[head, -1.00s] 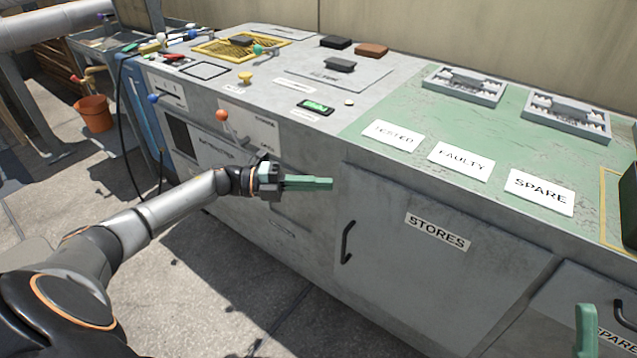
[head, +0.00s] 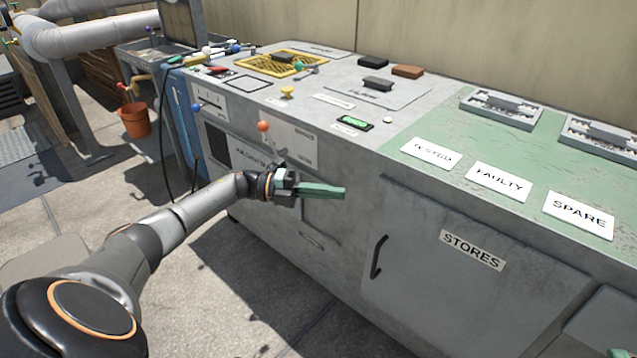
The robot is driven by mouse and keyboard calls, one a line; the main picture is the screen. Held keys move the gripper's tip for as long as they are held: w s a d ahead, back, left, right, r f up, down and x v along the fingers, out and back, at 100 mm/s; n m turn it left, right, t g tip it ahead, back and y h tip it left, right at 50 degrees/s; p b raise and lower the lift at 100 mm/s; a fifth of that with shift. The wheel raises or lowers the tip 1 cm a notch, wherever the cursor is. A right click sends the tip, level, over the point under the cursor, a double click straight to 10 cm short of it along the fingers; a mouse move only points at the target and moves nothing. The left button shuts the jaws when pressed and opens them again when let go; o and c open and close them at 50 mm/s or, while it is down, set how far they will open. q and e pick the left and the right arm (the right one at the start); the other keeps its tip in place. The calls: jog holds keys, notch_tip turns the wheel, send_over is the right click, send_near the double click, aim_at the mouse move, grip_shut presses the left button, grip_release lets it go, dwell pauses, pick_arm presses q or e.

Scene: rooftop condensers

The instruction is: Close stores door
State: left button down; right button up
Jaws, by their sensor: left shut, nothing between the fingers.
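The grey stores door (head: 455,305) is on the front of the workbench at the lower right, with a STORES label (head: 472,250) and a black bar handle (head: 378,257) near its left edge. It looks near flush with the bench front; I cannot tell whether a small gap is left. My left gripper (head: 338,191) is shut and empty, its green fingers pointing right, above and left of the handle and apart from it in the picture. Only a green fingertip of my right gripper (head: 618,353) shows at the bottom right corner.
The bench top carries cards marked TESTED (head: 431,153), FAULTY (head: 497,182) and SPARE (head: 579,215), and grey trays (head: 500,112). An orange-knobbed lever (head: 263,127) stands on the front behind my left gripper. An orange bucket (head: 134,119) sits at the left. Floor before the bench is clear.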

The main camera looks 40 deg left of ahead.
pick_arm(q)
jog(key=shift+w+a+b, duration=0.3)
jog(key=shift+a+b, duration=0.05)
jog(key=shift+a, duration=0.4)
jog(key=shift+w+a+b, duration=0.35)
jog(key=shift+a, duration=0.45)
jog(key=shift+w+a+b, duration=0.3)
jog(key=shift+a+b, duration=0.05)
jog(key=shift+a, duration=0.4)
